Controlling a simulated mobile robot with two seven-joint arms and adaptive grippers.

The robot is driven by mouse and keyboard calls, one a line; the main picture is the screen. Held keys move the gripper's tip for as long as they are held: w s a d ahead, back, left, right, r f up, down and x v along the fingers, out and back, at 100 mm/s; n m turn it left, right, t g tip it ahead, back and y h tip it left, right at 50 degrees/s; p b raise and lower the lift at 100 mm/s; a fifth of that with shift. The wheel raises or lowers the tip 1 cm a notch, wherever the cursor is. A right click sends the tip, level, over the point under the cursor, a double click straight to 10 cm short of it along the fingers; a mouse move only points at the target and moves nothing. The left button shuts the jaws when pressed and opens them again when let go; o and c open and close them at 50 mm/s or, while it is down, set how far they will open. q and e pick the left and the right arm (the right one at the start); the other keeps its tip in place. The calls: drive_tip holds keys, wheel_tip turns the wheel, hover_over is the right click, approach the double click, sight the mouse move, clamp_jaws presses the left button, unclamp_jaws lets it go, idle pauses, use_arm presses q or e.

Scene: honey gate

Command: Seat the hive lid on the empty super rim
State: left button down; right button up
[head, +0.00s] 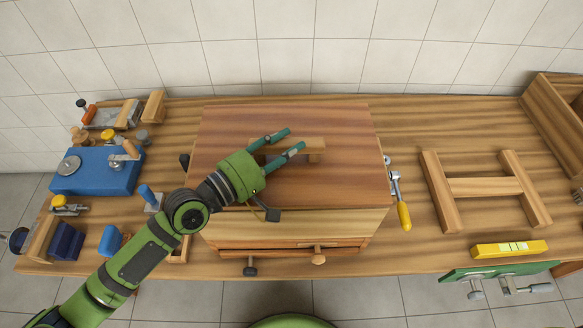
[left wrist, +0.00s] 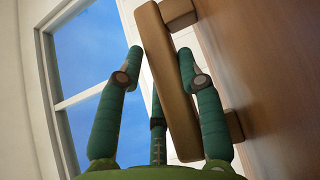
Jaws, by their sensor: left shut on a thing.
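The hive lid (head: 335,180) is a broad reddish-brown board with a wooden bar handle (head: 316,147) on top. It lies over the pale wooden hive box (head: 300,223) and covers its rim, so I cannot tell whether it touches the rim all round. My left gripper (head: 296,139) reaches in from the left and is shut on the handle. In the left wrist view the handle (left wrist: 168,85) stands between the green fingers (left wrist: 160,62), with the lid face (left wrist: 255,70) to the right. My right gripper is not in view.
A blue case (head: 97,172) and several small tools crowd the bench's left. A yellow-handled tool (head: 403,214) lies close to the box's right. An H-shaped wooden frame (head: 485,187), a yellow level (head: 509,249) and a wooden crate (head: 556,110) are further right. Tiled wall stands behind.

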use_arm(q)
drive_tip(key=shift+f+b, duration=0.3)
drive_tip(key=shift+f, duration=0.05)
idle(1.6)
drive_tip(key=c, duration=1)
unclamp_jaws()
drive_tip(key=shift+o, duration=0.2)
drive_tip(key=shift+s+f, duration=0.1)
drive_tip(key=shift+s+a, duration=0.2)
drive_tip(key=shift+a, duration=0.15)
drive_tip(key=shift+v, duration=1.3)
